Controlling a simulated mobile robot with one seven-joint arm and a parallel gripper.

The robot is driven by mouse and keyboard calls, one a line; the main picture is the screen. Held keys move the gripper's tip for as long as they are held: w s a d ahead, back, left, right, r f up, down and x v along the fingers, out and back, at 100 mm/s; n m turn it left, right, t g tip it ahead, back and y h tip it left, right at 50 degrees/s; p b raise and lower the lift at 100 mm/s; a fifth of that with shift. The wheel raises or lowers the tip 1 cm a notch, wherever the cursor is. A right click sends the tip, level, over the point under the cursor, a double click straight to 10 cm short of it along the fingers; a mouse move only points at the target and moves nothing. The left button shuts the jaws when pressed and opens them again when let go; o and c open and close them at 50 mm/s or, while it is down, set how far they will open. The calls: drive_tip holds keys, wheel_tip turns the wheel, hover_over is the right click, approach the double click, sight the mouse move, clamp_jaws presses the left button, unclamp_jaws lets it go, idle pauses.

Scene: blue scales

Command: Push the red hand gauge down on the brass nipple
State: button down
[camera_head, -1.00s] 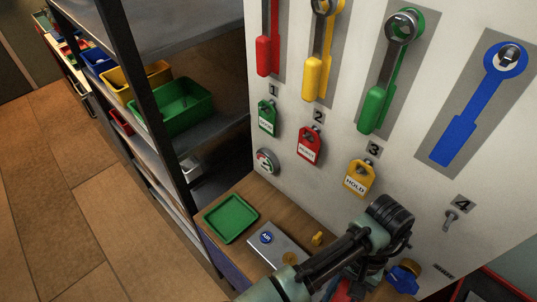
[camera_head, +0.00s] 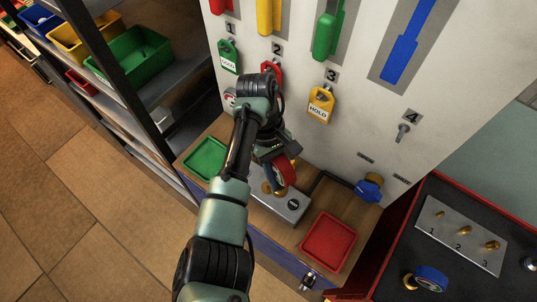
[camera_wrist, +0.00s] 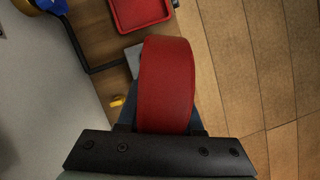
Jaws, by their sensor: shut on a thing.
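The red hand gauge (camera_head: 285,172) is held in my gripper (camera_head: 275,158), low over the grey metal block on the bench. In the wrist view the red gauge (camera_wrist: 166,85) fills the middle, between the dark fingers of my gripper (camera_wrist: 164,118). The gripper is shut on it. Brass (camera_head: 267,188) shows on the block just under and left of the gauge. The gauge and arm partly cover it, so I cannot tell whether the gauge touches the nipple. The grey block (camera_head: 287,213) carries a dark round label at its right end.
A green tray (camera_head: 207,158) lies left of the block and a red tray (camera_head: 328,242) lies right. A blue gauge (camera_head: 370,188) is at the panel's foot. Hanging tags, including a yellow one (camera_head: 321,105), are behind my arm. A red-edged cart (camera_head: 425,180) stands at right.

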sight(281, 157)
drive_tip(key=w+r+n+p, duration=0.1)
drive_tip(key=n, duration=0.1)
drive_tip(key=w+r+n+t+h+p, duration=0.1)
drive_tip(key=n, duration=0.1)
drive_tip(key=w+r+n+t+p, duration=0.1)
drive_tip(key=n, duration=0.2)
drive_tip(key=shift+w+d+r+h, duration=0.1)
drive_tip(key=shift+w+h, duration=0.15)
drive_tip(key=shift+h, duration=0.15)
drive_tip(key=a+f+n+t, duration=0.1)
drive_tip(key=f+n, duration=0.1)
drive_tip(key=a+f+n+t+b, duration=0.1)
drive_tip(key=f+n, duration=0.1)
drive_tip(key=n, duration=0.1)
drive_tip(key=a+f+n+t, duration=0.1)
drive_tip(key=f+n, duration=0.1)
drive_tip(key=shift+s+a+f+n+b, duration=0.15)
drive_tip(key=shift+f+n+b, duration=0.15)
drive_tip(key=shift+f+b, duration=0.05)
drive_tip(key=shift+p, duration=0.65)
idle(0.4)
drive_tip(key=shift+f+b, duration=1.15)
drive_tip(key=shift+f, duration=0.55)
idle(0.8)
drive_tip(key=shift+c, duration=2.4)
unclamp_jaws()
drive_tip(key=shift+s, duration=0.1)
